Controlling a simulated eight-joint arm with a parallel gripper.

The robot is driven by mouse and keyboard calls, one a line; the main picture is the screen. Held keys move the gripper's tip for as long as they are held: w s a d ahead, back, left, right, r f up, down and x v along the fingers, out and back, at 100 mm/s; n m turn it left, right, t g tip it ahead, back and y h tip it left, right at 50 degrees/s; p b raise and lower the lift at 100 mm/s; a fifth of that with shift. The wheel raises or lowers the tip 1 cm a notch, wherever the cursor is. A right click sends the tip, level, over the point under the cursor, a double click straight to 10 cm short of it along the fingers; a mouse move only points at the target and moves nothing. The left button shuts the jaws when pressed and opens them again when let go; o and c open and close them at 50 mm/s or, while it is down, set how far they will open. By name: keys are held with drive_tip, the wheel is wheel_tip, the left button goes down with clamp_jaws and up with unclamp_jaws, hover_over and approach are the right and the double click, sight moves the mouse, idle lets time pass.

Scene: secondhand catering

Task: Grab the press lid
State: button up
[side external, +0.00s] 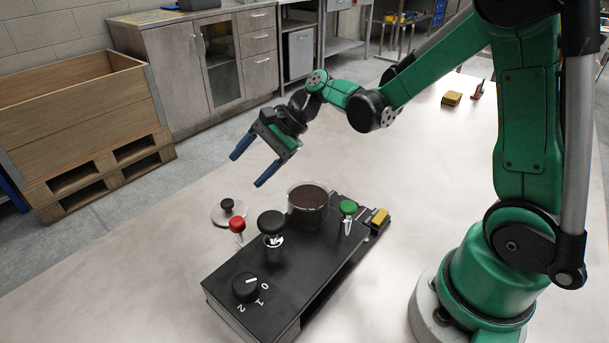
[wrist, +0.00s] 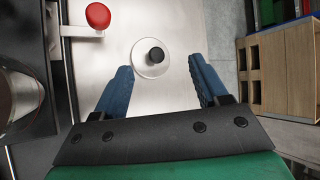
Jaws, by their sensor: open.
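The press lid (side external: 237,213) is a flat, pale round disc with a black knob (side external: 227,205) on top. It lies on the table at the far left of the black panel. In the wrist view the lid (wrist: 140,66) shows ahead of and between my blue fingertips. My gripper (side external: 254,169) is open and empty, raised above the table, with the lid below it in the side view. In the wrist view the gap between the fingers (wrist: 158,80) holds nothing. The glass pot (side external: 307,219) with dark contents stands on the panel, right of the lid.
The black panel (side external: 225,293) carries a red knob (side external: 237,225), a black-topped lever (side external: 271,222), a green knob (side external: 348,207) and a numbered dial (side external: 246,287). A yellow block (side external: 379,217) sits at its right end. The table (side external: 125,243) is clear left of the lid.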

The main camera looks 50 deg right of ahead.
sight(229, 201)
drive_tip(key=f+m+y, duration=0.1)
drive_tip(key=f+m, duration=0.1)
drive_tip(key=w+f+m+y, duration=0.1)
drive_tip(key=m, duration=0.1)
drive_tip(key=w+f+m+y, duration=0.1)
drive_tip(key=f+m+y, duration=0.1)
drive_tip(key=shift+w+d+f, duration=0.15)
drive_tip(key=shift+d+f, duration=0.15)
drive_tip(key=shift+d, duration=0.05)
drive_tip(key=shift+f+m+y, duration=0.5)
drive_tip(key=shift+m, duration=0.1)
drive_tip(key=shift+x, duration=2.75)
clamp_jaws()
